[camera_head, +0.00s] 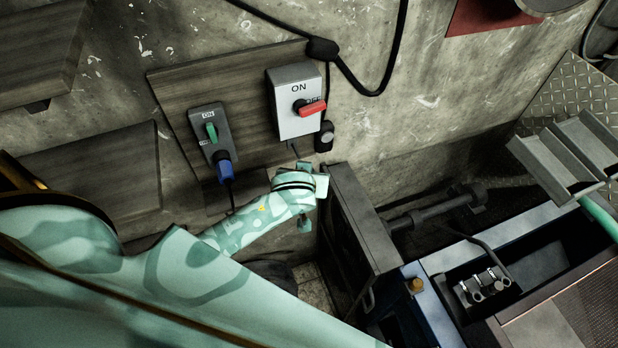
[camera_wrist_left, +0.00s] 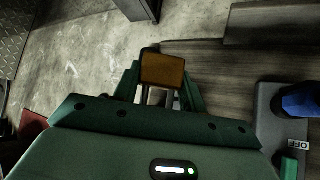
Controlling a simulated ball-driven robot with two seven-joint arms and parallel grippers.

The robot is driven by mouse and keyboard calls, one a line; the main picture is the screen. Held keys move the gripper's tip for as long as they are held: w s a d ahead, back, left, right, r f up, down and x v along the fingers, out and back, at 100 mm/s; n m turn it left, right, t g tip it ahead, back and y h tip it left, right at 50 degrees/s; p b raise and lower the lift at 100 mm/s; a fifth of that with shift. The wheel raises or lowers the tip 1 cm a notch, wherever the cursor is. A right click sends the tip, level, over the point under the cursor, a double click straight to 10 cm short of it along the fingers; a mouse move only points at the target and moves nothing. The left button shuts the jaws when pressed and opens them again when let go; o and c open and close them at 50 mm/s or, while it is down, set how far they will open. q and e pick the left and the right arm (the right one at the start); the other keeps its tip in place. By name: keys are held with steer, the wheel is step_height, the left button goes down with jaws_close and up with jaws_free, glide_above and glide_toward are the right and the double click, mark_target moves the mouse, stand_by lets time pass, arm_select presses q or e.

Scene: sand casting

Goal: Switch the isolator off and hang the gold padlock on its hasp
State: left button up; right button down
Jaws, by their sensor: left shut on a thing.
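The isolator (camera_head: 286,118) is a pale grey box on a wooden board, with ON printed near its top. Its red handle (camera_head: 312,107) points right, partly over a small label that looks like OFF. A dark fitting with a pale round spot (camera_head: 324,137) sits at its lower right; I cannot tell if this is the hasp. My left gripper (camera_head: 312,188) is below the isolator, apart from it. In the left wrist view it is shut on the gold padlock (camera_wrist_left: 163,70), whose silver shackle bars show between the fingers. The padlock is hidden in the head view. My right gripper is not in view.
A grey switch box (camera_head: 203,124) with a green handle and blue plug (camera_head: 226,170) is left of the isolator. A black cable (camera_head: 360,88) hangs above right. A dark cabinet (camera_head: 352,220) stands close right of my gripper. Metal trays (camera_head: 570,160) are further right.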

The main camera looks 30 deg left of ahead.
mark_target(298, 155)
arm_select(q)
steer(key=shift+w+a+f, duration=0.1)
steer(key=shift+w+a, duration=1)
steer(key=shift+a, duration=0.2)
steer(key=shift+w+a+f, duration=0.1)
steer(key=shift+w+a, duration=1)
steer(key=shift+a, duration=0.2)
steer(key=shift+w+a+f, duration=0.4)
steer(key=shift+a+f, duration=0.05)
steer(key=shift+f, duration=0.1)
steer(key=o, duration=1.1)
